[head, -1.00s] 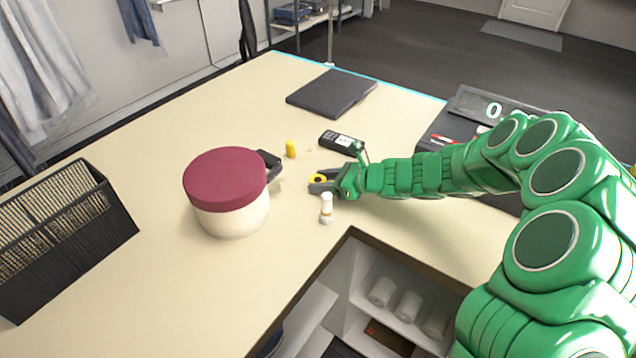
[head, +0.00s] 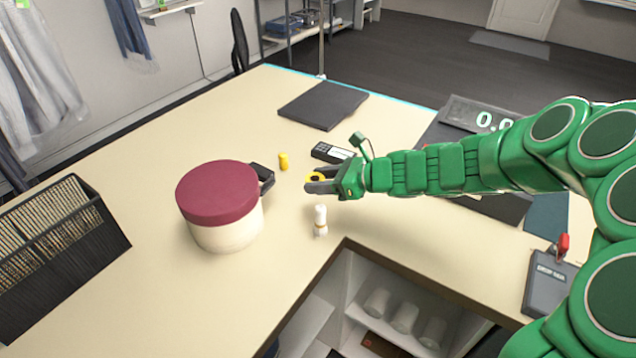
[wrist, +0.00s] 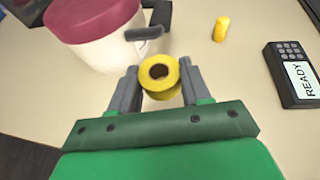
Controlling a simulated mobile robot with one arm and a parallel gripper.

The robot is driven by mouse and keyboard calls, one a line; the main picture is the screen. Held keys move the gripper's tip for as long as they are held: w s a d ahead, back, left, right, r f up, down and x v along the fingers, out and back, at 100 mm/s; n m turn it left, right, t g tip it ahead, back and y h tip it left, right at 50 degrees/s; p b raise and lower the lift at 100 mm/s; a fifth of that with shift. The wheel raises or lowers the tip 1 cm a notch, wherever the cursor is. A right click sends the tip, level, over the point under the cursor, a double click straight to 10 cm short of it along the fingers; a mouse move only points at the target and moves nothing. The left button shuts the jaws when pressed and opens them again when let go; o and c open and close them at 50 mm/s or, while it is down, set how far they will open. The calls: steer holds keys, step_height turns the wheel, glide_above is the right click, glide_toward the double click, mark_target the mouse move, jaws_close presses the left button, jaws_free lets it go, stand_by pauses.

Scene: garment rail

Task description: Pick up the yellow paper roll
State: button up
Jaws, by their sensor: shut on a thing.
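The yellow paper roll (wrist: 161,92) is a short ring with a dark core. It sits between the two grey fingers of my gripper (wrist: 158,88) in the wrist view, which are closed on its sides. In the head view the roll (head: 315,177) shows at the fingertips of my gripper (head: 320,181), over the table. Part of it is hidden by the fingers. I cannot tell exactly how high it is above the surface.
A cream pot with a maroon lid (head: 218,195) stands left of my gripper. A small yellow piece (head: 283,161), a white bottle-like piece (head: 320,221) and a black handheld device (head: 330,152) are close by. An opening in the table with shelves (head: 395,310) lies in front.

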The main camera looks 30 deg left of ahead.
steer(key=s+d+r, duration=0.3)
steer(key=s+d, duration=0.3)
steer(key=shift+d+r, duration=0.2)
steer(key=shift+r, duration=0.2)
